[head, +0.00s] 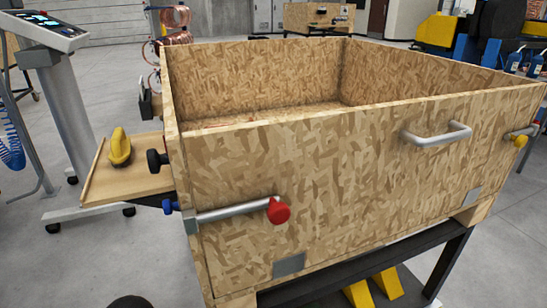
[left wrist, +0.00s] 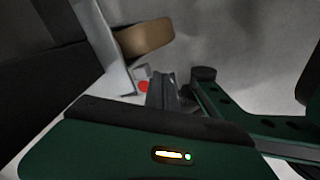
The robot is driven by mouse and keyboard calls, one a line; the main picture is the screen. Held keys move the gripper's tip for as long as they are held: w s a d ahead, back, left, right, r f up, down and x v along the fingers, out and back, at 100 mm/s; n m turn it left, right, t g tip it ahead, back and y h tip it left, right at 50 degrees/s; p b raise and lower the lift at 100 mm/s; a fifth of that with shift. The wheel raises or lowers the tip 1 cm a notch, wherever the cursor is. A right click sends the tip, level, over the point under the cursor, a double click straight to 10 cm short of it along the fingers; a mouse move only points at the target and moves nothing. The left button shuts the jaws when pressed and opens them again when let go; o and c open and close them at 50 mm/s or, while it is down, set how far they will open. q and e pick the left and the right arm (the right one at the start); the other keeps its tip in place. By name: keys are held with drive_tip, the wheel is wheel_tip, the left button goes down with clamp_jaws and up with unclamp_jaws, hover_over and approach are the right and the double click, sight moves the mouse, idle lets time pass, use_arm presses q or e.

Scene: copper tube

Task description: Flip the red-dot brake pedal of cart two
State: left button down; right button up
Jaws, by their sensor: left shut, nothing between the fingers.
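A red dot (left wrist: 144,86) shows in the left wrist view, beside a grey metal bracket (left wrist: 116,45) and a tan, rounded wheel-like part (left wrist: 143,38). The pedal's outline around the dot is hard to make out. My left gripper (left wrist: 170,85) is shut and empty, with its dark fingers just right of the dot in the picture. I cannot tell whether they touch the pedal. In the head view neither gripper shows. A large wooden crate cart (head: 330,185) fills that view; I cannot tell which cart number it is.
The crate has a red-ended grey bar (head: 235,209), a grey handle (head: 437,135) and a dark lower frame (head: 345,290). Yellow parts (head: 388,283) show beneath it. A side shelf holds a yellow object (head: 119,148). A console stand (head: 65,110) is at left. Open floor lies at lower left.

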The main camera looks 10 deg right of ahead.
use_arm(q)
drive_tip(key=shift+f+b, duration=0.75)
drive_tip(key=shift+f, duration=0.45)
idle(0.6)
wheel_tip(320, 180, up, 7)
drive_tip(key=p, duration=0.7)
drive_tip(key=shift+p, duration=0.35)
drive_tip(key=shift+s, duration=0.1)
